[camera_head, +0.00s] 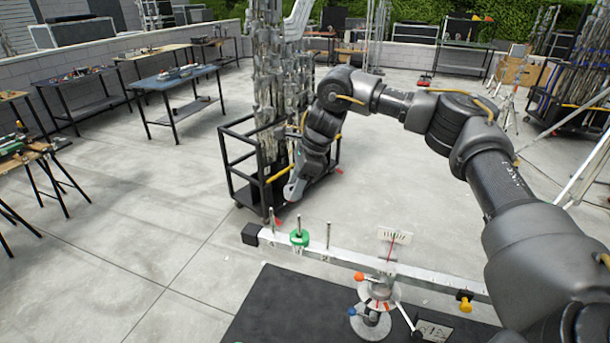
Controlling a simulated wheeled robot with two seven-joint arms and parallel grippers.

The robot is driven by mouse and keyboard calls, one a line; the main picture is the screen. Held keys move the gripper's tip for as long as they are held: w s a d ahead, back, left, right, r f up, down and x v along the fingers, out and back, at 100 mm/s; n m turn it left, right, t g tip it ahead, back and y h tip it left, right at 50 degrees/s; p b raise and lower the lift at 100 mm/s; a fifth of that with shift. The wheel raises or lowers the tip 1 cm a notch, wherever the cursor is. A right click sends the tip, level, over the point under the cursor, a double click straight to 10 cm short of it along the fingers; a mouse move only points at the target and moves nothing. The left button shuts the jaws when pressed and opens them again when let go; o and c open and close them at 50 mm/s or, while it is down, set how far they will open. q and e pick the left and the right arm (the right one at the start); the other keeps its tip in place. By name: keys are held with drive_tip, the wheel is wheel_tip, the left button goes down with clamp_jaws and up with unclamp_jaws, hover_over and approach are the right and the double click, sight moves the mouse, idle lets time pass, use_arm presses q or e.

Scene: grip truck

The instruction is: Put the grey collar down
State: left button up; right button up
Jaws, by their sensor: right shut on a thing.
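My right arm reaches in from the right, and its gripper (297,178) points down above the left part of a silver beam. It is shut on a small pale grey piece, the grey collar (292,190), which hangs in the air, apart from the beam. The fingers and the collar are small here, so their exact contact is hard to see. The silver beam (345,256) carries upright pins, and a green collar (299,238) sits around one of them, below the gripper. My left gripper is not in view.
A round balance-like stand (377,292) with an orange knob stands in front of the beam on a black top (285,310). An upright white card (394,236) stands behind the beam. A black cart (240,165) with metal stands is behind my gripper. Workbenches (175,77) stand left; open floor lies between.

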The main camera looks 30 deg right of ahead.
use_arm(q)
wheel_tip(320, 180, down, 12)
drive_tip(key=b, duration=1)
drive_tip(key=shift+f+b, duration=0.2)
drive_tip(key=shift+b, duration=0.2)
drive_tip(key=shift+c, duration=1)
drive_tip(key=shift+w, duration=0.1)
use_arm(e)
drive_tip(key=s+a+f+n+g+h, duration=0.1)
drive_tip(key=s+a+f+n+g, duration=0.1)
drive_tip(key=s+f+n, duration=0.6)
drive_tip(key=s+a+f+n+g+h, duration=0.1)
drive_tip(key=s+a+f+n+g, duration=0.2)
drive_tip(key=s+f+n, duration=0.5)
wheel_tip(320, 180, down, 3)
drive_tip(key=shift+s+a+r+n+g, duration=0.15)
drive_tip(key=shift+s+a+n+g, duration=0.15)
drive_tip(key=shift+s+a, duration=0.35)
